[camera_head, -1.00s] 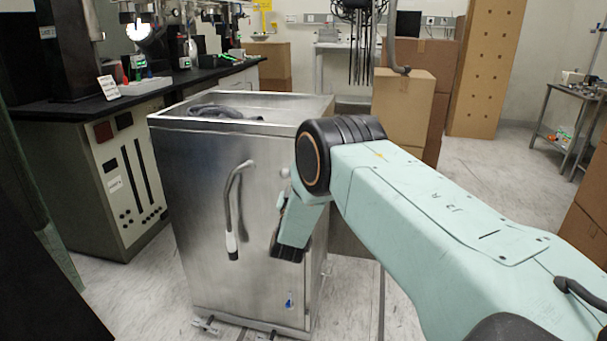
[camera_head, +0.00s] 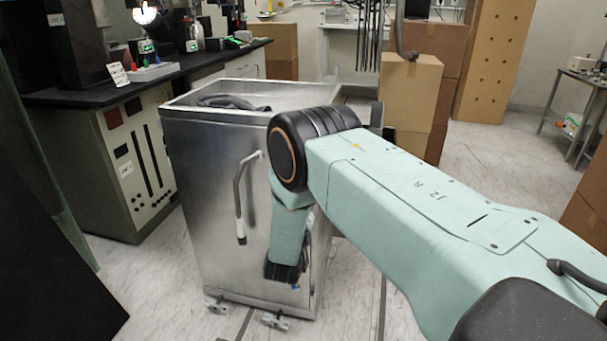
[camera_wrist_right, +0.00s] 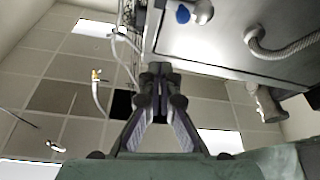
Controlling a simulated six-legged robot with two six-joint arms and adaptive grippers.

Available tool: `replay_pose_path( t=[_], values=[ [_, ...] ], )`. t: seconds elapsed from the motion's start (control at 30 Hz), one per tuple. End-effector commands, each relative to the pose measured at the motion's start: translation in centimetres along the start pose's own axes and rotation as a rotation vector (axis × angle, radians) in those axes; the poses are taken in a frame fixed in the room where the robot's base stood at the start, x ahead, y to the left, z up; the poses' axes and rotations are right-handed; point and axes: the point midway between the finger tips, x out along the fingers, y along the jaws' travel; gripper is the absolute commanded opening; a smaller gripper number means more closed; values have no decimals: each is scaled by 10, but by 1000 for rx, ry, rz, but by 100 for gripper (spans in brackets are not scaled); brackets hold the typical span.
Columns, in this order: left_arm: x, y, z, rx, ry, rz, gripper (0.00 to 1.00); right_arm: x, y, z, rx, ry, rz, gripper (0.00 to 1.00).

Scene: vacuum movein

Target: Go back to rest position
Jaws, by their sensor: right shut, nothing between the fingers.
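My right arm reaches in from the right in the head view, bent at a black joint, with its lower part hanging in front of a steel cart (camera_head: 205,190). The right gripper's fingers are mostly hidden there behind my own wrist. In the right wrist view my right gripper (camera_wrist_right: 160,75) is shut and empty, its fingertips meeting. The cart's steel face (camera_wrist_right: 220,35) shows above and to the right of the fingers in that view; whether they touch it I cannot tell. My left gripper is not in view.
The cart has a curved handle (camera_head: 240,200), a dark hose (camera_head: 228,102) on top and casters (camera_head: 275,320). A black-topped lab bench (camera_head: 130,87) stands at left. Cardboard boxes (camera_head: 412,88) stand behind the cart. Open floor (camera_head: 490,165) lies at right.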

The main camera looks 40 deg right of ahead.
Motion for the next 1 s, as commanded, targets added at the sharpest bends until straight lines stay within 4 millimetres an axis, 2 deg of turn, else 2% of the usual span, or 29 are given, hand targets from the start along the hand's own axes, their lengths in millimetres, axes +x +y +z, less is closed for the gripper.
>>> replay_pose_path(
  t=[0.47, 0.57, 0.6, 0.67, 0.77, 0.8, 0.87, 1.0],
  values=[
    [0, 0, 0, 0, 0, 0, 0, 0, 0, 0, 6, -1, 0, 0],
    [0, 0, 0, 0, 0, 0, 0, -1, -7, 11, 40, -50, -34, 0],
    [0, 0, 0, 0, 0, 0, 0, -6, -13, 22, 55, -96, -72, 0],
    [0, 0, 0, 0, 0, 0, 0, -24, -23, 46, 64, -203, -158, 0],
    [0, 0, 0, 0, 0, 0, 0, -72, -33, 90, 58, -415, -312, 0],
    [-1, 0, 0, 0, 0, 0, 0, -94, -34, 105, 51, -498, -365, 0],
    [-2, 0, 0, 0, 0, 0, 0, -128, -32, 124, 34, -620, -439, 0],
    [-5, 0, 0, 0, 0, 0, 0, -213, -12, 155, -21, -894, -580, 0]
  ],
)
